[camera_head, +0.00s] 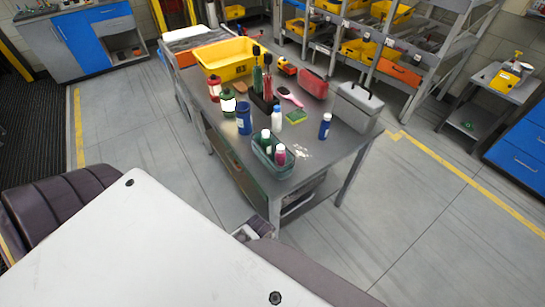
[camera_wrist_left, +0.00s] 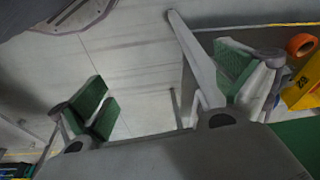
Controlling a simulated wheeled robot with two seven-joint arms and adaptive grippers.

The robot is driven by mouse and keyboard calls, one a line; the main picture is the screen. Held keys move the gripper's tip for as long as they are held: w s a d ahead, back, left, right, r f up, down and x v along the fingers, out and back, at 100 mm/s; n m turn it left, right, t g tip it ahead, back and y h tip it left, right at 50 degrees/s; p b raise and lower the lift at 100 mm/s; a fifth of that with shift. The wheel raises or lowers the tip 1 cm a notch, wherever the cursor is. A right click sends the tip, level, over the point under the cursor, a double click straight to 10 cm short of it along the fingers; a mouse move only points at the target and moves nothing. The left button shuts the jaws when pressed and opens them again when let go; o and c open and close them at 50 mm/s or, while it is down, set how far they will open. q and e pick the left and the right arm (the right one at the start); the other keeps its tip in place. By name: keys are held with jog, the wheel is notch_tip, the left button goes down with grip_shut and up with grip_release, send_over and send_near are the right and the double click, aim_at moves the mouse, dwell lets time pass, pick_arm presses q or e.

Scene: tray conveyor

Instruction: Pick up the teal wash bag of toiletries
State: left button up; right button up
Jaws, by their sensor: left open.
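The teal wash bag (camera_head: 271,161) stands open-topped at the table's near edge in the head view. Green-and-white and pink bottles stick up out of it, and its lower inside is hidden. My left gripper (camera_wrist_left: 165,87) shows in the left wrist view with its green-padded fingers wide apart and nothing between them. The bag cannot be made out in that view. In the head view a dark arm link of mine reaches to just below the table's front edge, apart from the bag; its fingers cannot be made out. My right gripper cannot be identified in either view.
The grey table (camera_head: 330,152) also bears a blue bottle (camera_head: 325,126), a white bottle (camera_head: 277,116), a green sponge (camera_head: 296,117), a grey case (camera_head: 357,108), a red pouch (camera_head: 313,84) and a yellow bin (camera_head: 228,60). Open floor lies left and right of the table.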

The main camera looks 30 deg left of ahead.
pick_arm(q)
jog(key=w+a+r+m+t+y+p, duration=0.1)
jog(key=w+r+m+y, duration=0.2)
jog(key=r, duration=2)
jog(key=w+a+r+m+y, duration=0.1)
jog(key=w+m, duration=0.1)
jog(key=w+r+m+y, duration=0.1)
jog(key=w+m, duration=0.2)
jog(key=w+a+r+m+y, duration=0.1)
jog(key=w+m, duration=0.1)
jog(key=m, duration=0.1)
jog(key=shift+w+a+r, duration=0.15)
jog(key=shift+w+a, duration=0.15)
jog(key=shift+w, duration=0.05)
jog(key=w+d+r+m+t+y, duration=0.1)
jog(key=w+d+r+m+y, duration=0.1)
jog(key=w+r+m+y, duration=0.3)
jog(key=w+r+m, duration=0.2)
jog(key=w+m, duration=0.1)
jog(key=m, duration=0.1)
jog(key=shift+w+r, duration=0.2)
jog(key=shift+r, duration=0.2)
jog(key=shift+y, duration=0.3)
